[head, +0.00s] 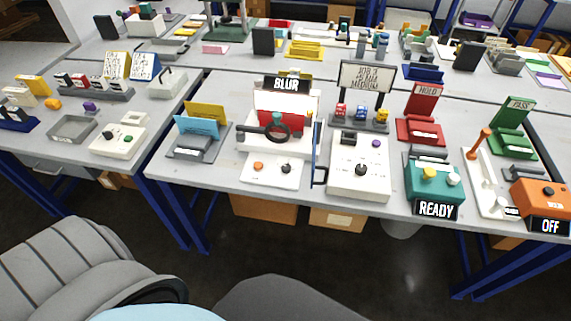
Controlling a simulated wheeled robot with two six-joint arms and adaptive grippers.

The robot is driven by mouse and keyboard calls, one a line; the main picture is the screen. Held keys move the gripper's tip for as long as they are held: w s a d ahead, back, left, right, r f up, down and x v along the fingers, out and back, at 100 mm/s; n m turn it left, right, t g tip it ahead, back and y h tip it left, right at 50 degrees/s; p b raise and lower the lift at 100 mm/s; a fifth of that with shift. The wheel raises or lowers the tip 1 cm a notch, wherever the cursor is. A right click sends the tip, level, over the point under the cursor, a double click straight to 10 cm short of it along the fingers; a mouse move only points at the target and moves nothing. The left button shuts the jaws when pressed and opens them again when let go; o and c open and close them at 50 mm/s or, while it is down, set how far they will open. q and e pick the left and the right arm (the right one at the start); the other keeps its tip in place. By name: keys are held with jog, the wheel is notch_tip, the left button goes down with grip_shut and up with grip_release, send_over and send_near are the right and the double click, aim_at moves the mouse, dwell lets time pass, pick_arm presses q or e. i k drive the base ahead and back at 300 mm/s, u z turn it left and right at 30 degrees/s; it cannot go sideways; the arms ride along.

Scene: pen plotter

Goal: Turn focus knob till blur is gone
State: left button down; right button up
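A black sign reading BLUR (286,85) stands at the back of a white device (248,148) in the middle of the near table. The device has a red part and a dark ring (277,128) on an arm across its front. A white panel (271,178) in front of it carries an orange knob (258,166) and a dark knob (286,169). To the right, a white box (345,185) carries a black knob (361,169) and a purple knob (376,143). I cannot tell which is the focus knob. Neither gripper is in view.
A teal box (425,190) with a READY sign and an orange box (540,195) with an OFF sign stand to the right. A blue-and-yellow card holder (198,150) stands left. A thin blue upright (317,152) stands between device and white box.

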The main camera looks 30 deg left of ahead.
aim_at(286, 168)
jog(key=z, duration=0.1)
jog(key=k, duration=0.35)
jog(key=u, duration=1.55)
jog(key=i, duration=0.7)
jog(key=z, duration=0.5)
